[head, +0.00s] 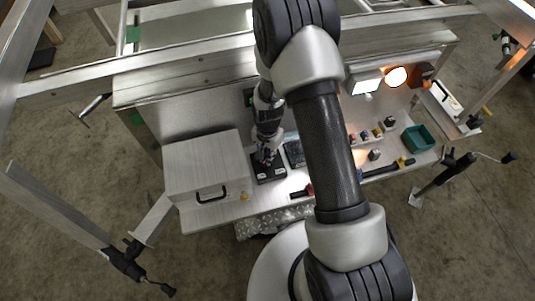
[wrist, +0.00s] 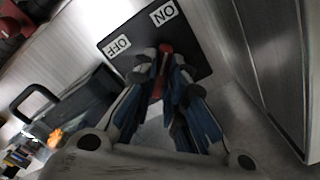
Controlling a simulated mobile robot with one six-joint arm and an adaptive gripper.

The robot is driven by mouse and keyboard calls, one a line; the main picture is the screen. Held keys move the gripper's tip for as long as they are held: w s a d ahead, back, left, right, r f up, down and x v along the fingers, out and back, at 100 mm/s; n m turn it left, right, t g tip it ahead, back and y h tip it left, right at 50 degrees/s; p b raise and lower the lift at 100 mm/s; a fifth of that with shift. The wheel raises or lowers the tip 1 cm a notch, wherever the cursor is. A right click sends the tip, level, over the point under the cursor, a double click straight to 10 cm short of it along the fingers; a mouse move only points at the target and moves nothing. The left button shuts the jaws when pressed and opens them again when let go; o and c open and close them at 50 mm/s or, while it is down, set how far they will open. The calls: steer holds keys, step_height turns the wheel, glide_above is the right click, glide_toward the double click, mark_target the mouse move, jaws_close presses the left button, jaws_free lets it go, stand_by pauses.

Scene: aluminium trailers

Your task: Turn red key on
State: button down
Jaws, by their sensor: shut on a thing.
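The red key (wrist: 166,49) shows as a small red piece between my fingertips in the wrist view. It sits on a black switch plate (wrist: 195,63) with a white "ON" label (wrist: 163,13) and a white "OFF" label (wrist: 121,45). The plate also shows in the head view (head: 268,174), lying on the metal bench. My gripper (wrist: 164,72) is shut on the red key, over the plate. In the head view my gripper (head: 267,157) is above the plate and hides the key. The fingers cover most of the key, so I cannot tell its exact angle.
A silver box (head: 207,160) with a black handle stands close left of the plate. A dark tray-like item (head: 294,153) lies just right of it. Further right are a green bin (head: 418,138), small coloured parts and a lit lamp (head: 396,77). A metal wall rises behind.

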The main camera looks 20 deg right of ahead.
steer(key=c, duration=1.6)
jaws_free()
steer(key=shift+c, duration=0.2)
step_height(320, 180, up, 12)
